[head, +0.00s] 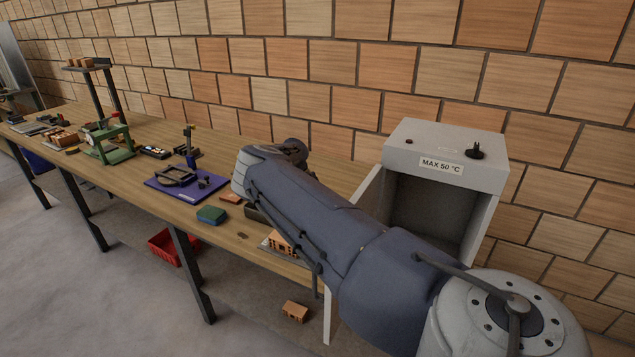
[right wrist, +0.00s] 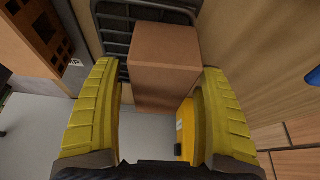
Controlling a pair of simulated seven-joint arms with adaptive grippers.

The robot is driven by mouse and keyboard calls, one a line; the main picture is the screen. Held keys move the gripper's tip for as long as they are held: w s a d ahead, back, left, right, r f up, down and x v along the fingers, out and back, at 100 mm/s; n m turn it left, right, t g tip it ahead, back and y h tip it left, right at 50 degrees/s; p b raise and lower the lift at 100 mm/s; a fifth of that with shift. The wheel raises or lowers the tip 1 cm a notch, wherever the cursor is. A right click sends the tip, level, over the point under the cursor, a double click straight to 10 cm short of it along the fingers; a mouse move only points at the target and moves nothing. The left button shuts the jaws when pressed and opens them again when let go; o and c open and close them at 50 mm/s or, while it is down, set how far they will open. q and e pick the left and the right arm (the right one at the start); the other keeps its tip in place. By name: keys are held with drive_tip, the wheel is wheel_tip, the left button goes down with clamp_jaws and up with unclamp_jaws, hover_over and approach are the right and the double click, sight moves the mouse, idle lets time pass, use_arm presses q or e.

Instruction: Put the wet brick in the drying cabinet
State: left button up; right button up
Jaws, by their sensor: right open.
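In the right wrist view, a plain brown brick (right wrist: 165,62) lies between the two yellow fingers of my right gripper (right wrist: 160,100), against a dark ribbed tray (right wrist: 115,42). The fingers are open, with the brick reaching partly into the gap; I cannot tell whether either finger touches it. Whether the brick is wet does not show. In the head view my right arm crosses the bench and hides its own fingertips. The drying cabinet (head: 477,178), marked MAX 50 °C, stands at the right with its front open and its visible interior empty. My left gripper is not in view.
A small brick house model (head: 281,243) stands on the bench's near edge and also shows in the right wrist view (right wrist: 38,32). A green block (head: 211,215) and a blue board (head: 180,190) lie farther left. A red crate (head: 165,248) is under the bench.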

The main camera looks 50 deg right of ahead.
drive_tip(key=shift+c, duration=0.5)
drive_tip(key=c, duration=1.5)
